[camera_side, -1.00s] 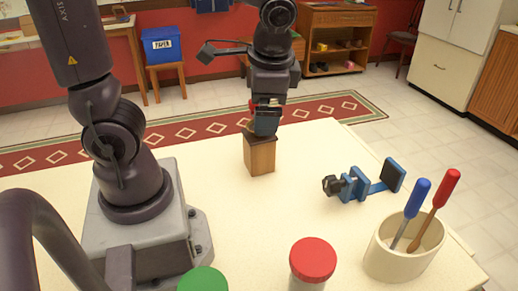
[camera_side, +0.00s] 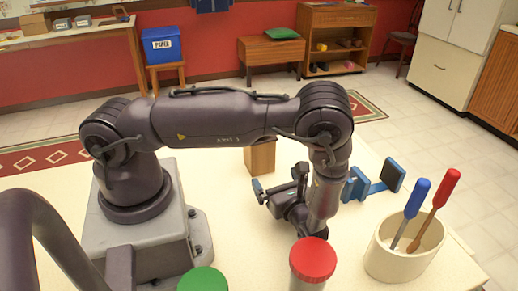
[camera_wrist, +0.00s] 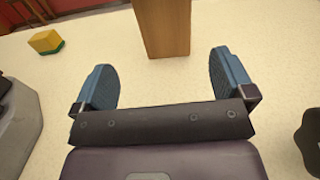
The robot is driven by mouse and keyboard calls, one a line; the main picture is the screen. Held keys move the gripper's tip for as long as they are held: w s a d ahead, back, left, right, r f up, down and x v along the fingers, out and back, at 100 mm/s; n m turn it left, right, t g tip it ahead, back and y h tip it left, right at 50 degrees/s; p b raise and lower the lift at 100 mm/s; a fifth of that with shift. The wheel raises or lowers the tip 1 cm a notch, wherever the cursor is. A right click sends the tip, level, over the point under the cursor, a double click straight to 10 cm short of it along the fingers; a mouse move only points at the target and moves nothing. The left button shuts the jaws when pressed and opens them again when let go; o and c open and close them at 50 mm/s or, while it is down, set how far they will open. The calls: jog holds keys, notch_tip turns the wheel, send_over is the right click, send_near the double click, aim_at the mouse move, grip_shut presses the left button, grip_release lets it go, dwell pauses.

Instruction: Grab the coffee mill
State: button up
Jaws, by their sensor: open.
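The coffee mill, a brown wooden box-shaped body (camera_side: 262,157), stands upright on the cream table; my arm hides its top in the side view. In the wrist view its lower body (camera_wrist: 165,28) rises ahead, roughly centred between my fingers and just beyond their tips; its top is out of frame. My gripper (camera_side: 279,181) is low over the table, in front and to the right of the mill. Its blue-padded fingers (camera_wrist: 165,68) are spread apart with nothing between them, and do not touch the mill.
A blue clamp (camera_side: 382,181) lies right of my gripper. A cream crock (camera_side: 393,254) with a blue-handled and a red-handled tool stands front right. A red-lidded jar (camera_side: 312,262) and a green lid (camera_side: 203,280) are in front. A yellow-green block (camera_wrist: 45,42) sits left of the mill.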

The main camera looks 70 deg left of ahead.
aim_at(262, 161)
jog(key=shift+a+f+m, duration=0.1)
jog(key=shift+f+m, duration=0.2)
jog(key=shift+f, duration=0.1)
jog(key=shift+a+t, duration=0.25)
jog(key=shift+t, duration=0.05)
jog(key=a, duration=0.7)
jog(key=shift+s+a, duration=0.1)
jog(key=shift+s, duration=0.1)
jog(key=shift+w+a, duration=0.1)
jog(key=shift+a, duration=2.55)
jog(key=c, duration=1.1)
jog(key=shift+c, duration=0.2)
jog(key=shift+r, duration=0.1)
